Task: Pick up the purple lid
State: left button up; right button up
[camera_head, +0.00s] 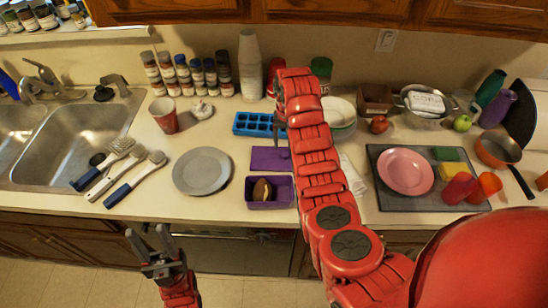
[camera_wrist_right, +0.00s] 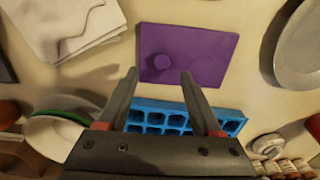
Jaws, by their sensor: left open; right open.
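The flat purple lid (camera_head: 268,160) lies on the counter between the grey plate and my right arm, with its right end hidden by the arm. In the right wrist view the purple lid (camera_wrist_right: 205,50) lies flat, with a small round knob on it. My right gripper (camera_wrist_right: 158,76) is open and empty, with the lid ahead of its spread fingertips. In the head view my right gripper is mostly hidden by its own arm. My left gripper (camera_head: 149,237) is open and empty, low in front of the counter.
A purple box (camera_head: 285,194) with a brown item inside sits just in front of the lid. A blue ice tray (camera_head: 254,125) lies behind it. The grey plate (camera_head: 201,171) is to its left. Folded white cloth (camera_wrist_right: 70,28) and a bowl (camera_wrist_right: 62,125) lie nearby.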

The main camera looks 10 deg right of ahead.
aim_at(285, 154)
jog(key=f+p, duration=0.2)
jog(key=f, duration=0.1)
jog(key=shift+s+a, duration=0.2)
jog(key=shift+s, duration=0.15)
jog(key=shift+f+p, duration=0.3)
jog(key=shift+f, duration=0.05)
jog(key=shift+w+f, duration=0.15)
jog(key=shift+f, duration=0.2)
grip_shut()
